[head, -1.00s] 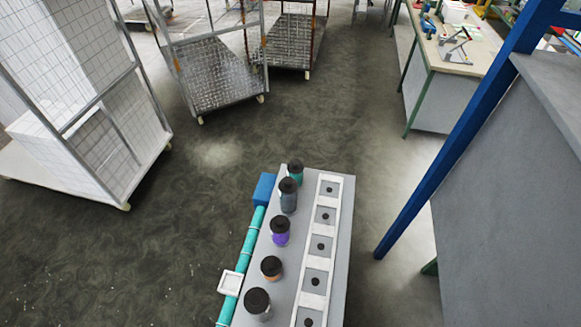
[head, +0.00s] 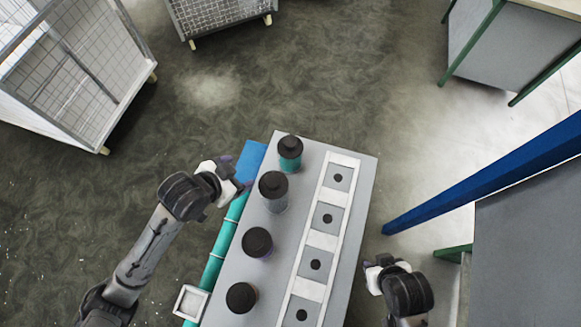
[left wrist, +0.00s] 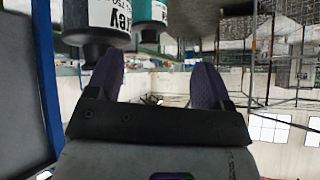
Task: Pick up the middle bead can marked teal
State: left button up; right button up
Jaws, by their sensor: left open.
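The teal-marked bead can (head: 290,158), with a black lid, stands upright at the far end of a row of cans on the grey bench. In the left wrist view, a teal can (left wrist: 148,14) shows at the top edge, partly cut off and beside a grey-labelled can (left wrist: 97,15). My left gripper (head: 240,187) is open and empty, left of the row near the grey can (head: 274,198), apart from the teal can. Its two purple fingers (left wrist: 155,80) show in the left wrist view. My right gripper (head: 370,271) is right of the bench; its jaws are unclear.
More black-lidded cans (head: 257,242) stand nearer along the row. A white rack (head: 322,240) with square recesses lies right of them. A teal tube (head: 220,245) and blue block (head: 250,160) line the bench's left edge. A blue post (head: 480,185) slants at the right.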

pick_arm(q)
jog(key=w+d+f+m+h+b, duration=0.1)
jog(key=w+f+m+h+b, duration=0.25)
jog(key=w+b, duration=0.25)
jog(key=h, duration=0.4)
send_near(295, 141)
jog(key=shift+n, duration=0.45)
jog(key=w+d+f, duration=0.2)
jog(key=w+d, duration=0.1)
jog(key=shift+w+d, duration=0.1)
jog(key=shift+d, duration=0.05)
jog(key=shift+s+x, duration=0.1)
jog(key=shift+x, duration=1.45)
jog(key=shift+s+x, duration=0.15)
jog(key=shift+x, duration=1.35)
jog(key=shift+d+f, duration=0.1)
jog(key=shift+f, duration=0.05)
pick_arm(e)
notch_tip(295, 141, down, 9)
jog(key=shift+r, duration=0.2)
pick_arm(q)
jog(key=c, duration=0.6)
jog(key=shift+f, duration=0.15)
grip_shut()
